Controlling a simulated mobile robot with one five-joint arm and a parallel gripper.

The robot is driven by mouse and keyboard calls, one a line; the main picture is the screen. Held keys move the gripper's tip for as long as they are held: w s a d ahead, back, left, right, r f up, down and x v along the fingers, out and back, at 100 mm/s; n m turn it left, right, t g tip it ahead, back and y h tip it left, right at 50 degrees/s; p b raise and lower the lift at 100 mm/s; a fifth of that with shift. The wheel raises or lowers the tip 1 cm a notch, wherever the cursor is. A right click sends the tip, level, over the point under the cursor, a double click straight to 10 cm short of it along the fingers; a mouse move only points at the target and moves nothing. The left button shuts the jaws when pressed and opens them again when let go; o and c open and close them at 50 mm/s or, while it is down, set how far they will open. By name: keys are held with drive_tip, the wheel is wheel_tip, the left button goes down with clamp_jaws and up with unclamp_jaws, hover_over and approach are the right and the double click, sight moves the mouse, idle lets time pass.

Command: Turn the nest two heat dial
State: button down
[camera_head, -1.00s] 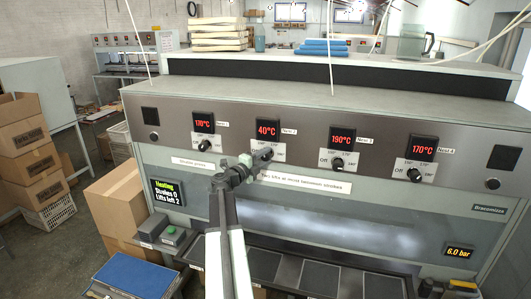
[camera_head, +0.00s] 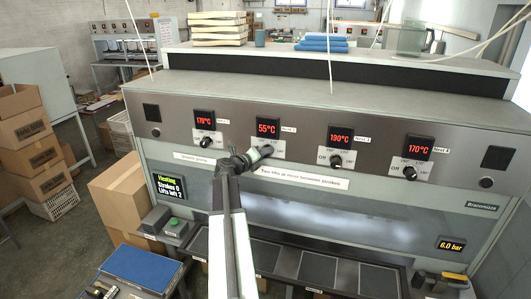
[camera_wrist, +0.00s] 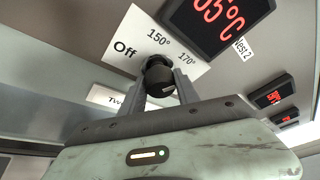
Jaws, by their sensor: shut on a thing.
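The nest two heat dial (camera_wrist: 160,75) is a dark round knob on a white plate marked Off, 150° and 170° in the wrist view. My gripper (camera_wrist: 160,86) is shut on it, one finger at each side. In the head view my gripper (camera_head: 262,152) reaches the front panel and mostly hides the dial. The Nest 2 display (camera_head: 268,127) above it glows red and reads 55°C. The dial's pointer setting cannot be told.
Similar dials sit on both sides: the Nest 1 dial (camera_head: 205,142), the Nest 3 dial (camera_head: 335,160) and the Nest 4 dial (camera_head: 410,173). A status screen (camera_head: 168,188) at left reads Heating, Strokes 0, Lifts left 2. Cardboard boxes (camera_head: 125,195) stand left of the press.

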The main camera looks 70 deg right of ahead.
idle(0.5)
drive_tip(key=c, duration=0.9)
unclamp_jaws()
drive_tip(key=shift+a, duration=0.1)
drive_tip(key=f+v, duration=0.2)
drive_tip(key=v, duration=1)
drive_tip(key=shift+w+a+f, duration=0.2)
drive_tip(key=shift+a, duration=0.45)
